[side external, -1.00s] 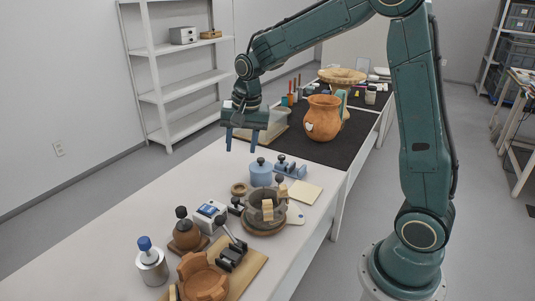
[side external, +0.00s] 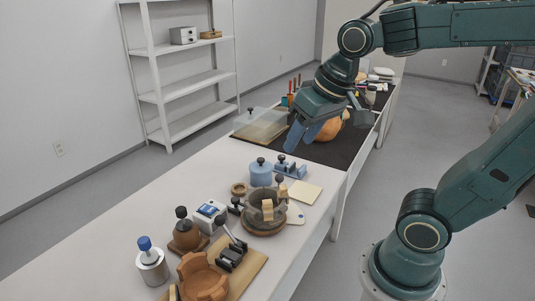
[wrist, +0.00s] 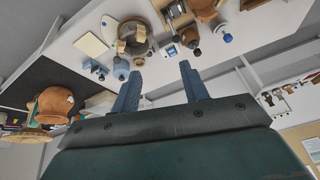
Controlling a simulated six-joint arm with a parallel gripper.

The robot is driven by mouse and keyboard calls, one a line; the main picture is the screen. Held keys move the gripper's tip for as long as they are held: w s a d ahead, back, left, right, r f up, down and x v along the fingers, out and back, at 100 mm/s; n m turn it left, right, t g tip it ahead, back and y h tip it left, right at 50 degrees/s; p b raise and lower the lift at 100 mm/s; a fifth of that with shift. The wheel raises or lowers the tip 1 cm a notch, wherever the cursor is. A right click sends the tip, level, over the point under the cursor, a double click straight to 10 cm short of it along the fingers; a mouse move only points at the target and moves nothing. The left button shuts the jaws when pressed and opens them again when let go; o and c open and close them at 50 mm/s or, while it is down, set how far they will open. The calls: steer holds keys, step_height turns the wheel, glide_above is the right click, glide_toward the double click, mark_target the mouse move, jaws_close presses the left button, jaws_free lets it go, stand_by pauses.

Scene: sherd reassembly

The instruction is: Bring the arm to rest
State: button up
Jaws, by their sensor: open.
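My gripper (side external: 301,142) is open in the side external view, tilted, with its blue fingers above the dark mat. In the wrist view my gripper (wrist: 161,68) shows its two fingers apart with nothing held between them. The orange clay jug (side external: 331,127) is partly hidden behind my gripper in the side external view. The jug (wrist: 54,104) shows whole at the left of the wrist view. Whether the fingers are clear of the jug cannot be told from the side view, but they appear apart from it in the wrist view.
A grey-brown ring-shaped vessel (side external: 264,212), a blue lidded jar (side external: 261,173) and an orange clay piece (side external: 203,279) stand on the white table (side external: 165,210). A clear-topped board (side external: 262,126) lies on the dark mat (side external: 340,150). Shelves (side external: 185,75) stand against the wall.

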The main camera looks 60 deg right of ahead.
steer(key=s+a+f+n, duration=0.1)
steer(key=s+n, duration=0.2)
steer(key=s, duration=0.3)
steer(key=shift+s+t, duration=0.35)
steer(key=shift+t, duration=0.05)
